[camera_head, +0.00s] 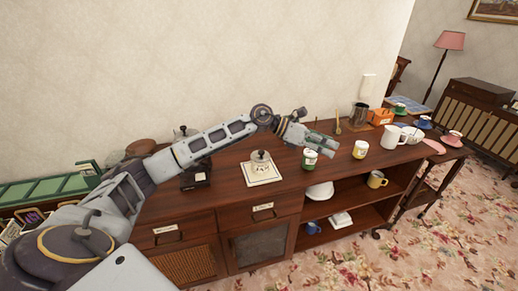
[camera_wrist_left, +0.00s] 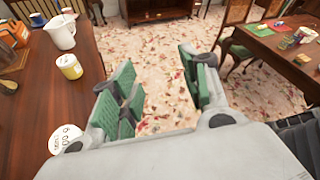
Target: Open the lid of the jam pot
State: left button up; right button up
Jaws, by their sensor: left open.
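A cream lidded pot (camera_head: 261,168) with dark markings sits on a white square mat on the sideboard; its lid (camera_head: 260,156) is on, with a small knob. It looks like the jam pot. My left gripper (camera_head: 324,147) is open and empty, above and behind the green jar, to the right of the cream pot. In the left wrist view its green-padded fingers (camera_wrist_left: 163,92) are spread over the floor. A round white top with lettering (camera_wrist_left: 65,140) shows beside them. My right gripper is not in view.
A yellow-and-white cup (camera_head: 360,150) and a white jug (camera_head: 392,137) stand right of the green jar on the sideboard (camera_head: 228,175). A dark appliance (camera_head: 195,177) is left of the mat.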

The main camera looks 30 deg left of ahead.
pick_arm(q)
jog(key=a+m+g+y, duration=0.2)
jog(key=a+y, duration=0.3)
jog(key=a, duration=0.9)
notch_tip(320, 180, up, 2)
jog(key=g+y, duration=0.1)
jog(key=y, duration=0.3)
send_over(261, 152)
jog(key=s+a, duration=0.3)
jog(key=a, duration=0.2)
jog(key=shift+s+a, duration=0.1)
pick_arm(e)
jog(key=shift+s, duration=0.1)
pick_arm(q)
jog(key=shift+f, duration=0.1)
jog(key=p+x, duration=0.1)
jog(key=x, duration=1.1)
jog(key=shift+a+f, duration=0.1)
jog(key=shift+f, duration=0.5)
jog(key=shift+d+f, duration=0.2)
jog(key=shift+d, duration=0.05)
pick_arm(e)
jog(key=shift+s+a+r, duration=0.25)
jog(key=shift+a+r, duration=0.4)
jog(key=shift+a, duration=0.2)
